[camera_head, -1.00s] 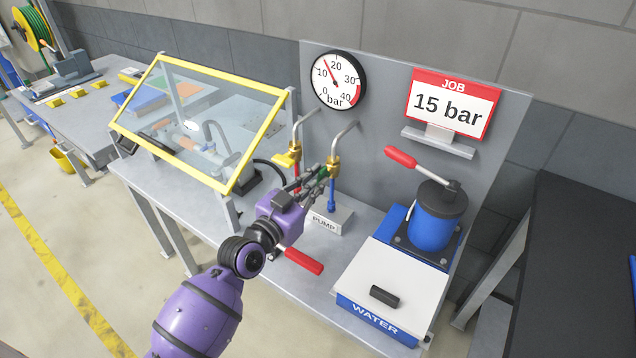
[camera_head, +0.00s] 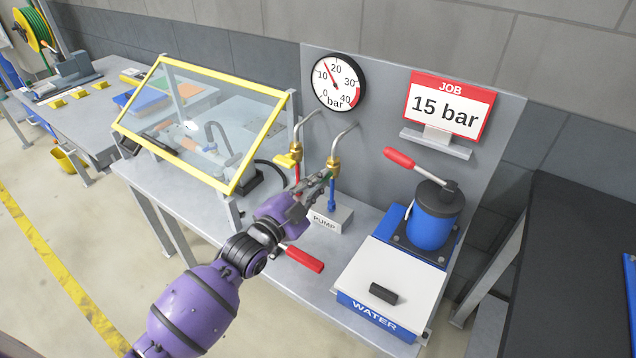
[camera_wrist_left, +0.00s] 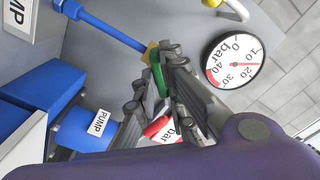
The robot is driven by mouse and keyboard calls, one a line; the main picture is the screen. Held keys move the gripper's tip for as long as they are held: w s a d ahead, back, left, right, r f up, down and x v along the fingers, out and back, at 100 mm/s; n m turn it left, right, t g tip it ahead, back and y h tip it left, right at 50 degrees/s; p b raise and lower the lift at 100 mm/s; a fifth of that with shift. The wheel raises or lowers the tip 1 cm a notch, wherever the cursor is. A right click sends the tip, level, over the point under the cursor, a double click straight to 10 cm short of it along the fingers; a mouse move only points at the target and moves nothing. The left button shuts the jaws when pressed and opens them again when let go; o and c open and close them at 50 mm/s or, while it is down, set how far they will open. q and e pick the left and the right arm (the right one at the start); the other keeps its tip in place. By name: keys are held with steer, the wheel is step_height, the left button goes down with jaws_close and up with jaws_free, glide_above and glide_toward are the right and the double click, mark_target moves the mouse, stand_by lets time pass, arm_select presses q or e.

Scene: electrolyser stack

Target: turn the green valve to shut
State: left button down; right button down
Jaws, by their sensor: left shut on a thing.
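The green valve handle (camera_wrist_left: 158,75) sits on a brass fitting (camera_wrist_left: 150,52) and shows between my left fingers in the left wrist view. My left gripper (camera_wrist_left: 160,78) is shut on it. In the head view the left gripper (camera_head: 322,180) reaches the right-hand brass valve (camera_head: 333,163) above the blue pipe; only a sliver of green shows there, so the handle's exact angle is hard to tell. The pressure gauge (camera_head: 338,82) has its needle between 10 and 20 bar. The job sign (camera_head: 446,108) reads 15 bar. My right gripper is not in view.
A yellow-handled valve (camera_head: 288,160) stands just left of the green one. The blue pump (camera_head: 434,222) with a red lever (camera_head: 400,157) and the water tank (camera_head: 372,315) are to the right. A yellow-framed clear guard (camera_head: 200,125) is at left. A red handle (camera_head: 303,260) lies below my arm.

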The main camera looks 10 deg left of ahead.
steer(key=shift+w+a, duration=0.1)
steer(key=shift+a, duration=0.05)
arm_select(q)
steer(key=m, duration=0.4)
steer(key=shift+m+p, duration=0.3)
steer(key=shift+p, duration=0.05)
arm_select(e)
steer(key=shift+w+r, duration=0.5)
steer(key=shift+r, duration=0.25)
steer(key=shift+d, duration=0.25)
arm_select(q)
steer(key=m, duration=0.4)
steer(key=shift+p, duration=0.3)
steer(key=c, duration=1.7)
jaws_free()
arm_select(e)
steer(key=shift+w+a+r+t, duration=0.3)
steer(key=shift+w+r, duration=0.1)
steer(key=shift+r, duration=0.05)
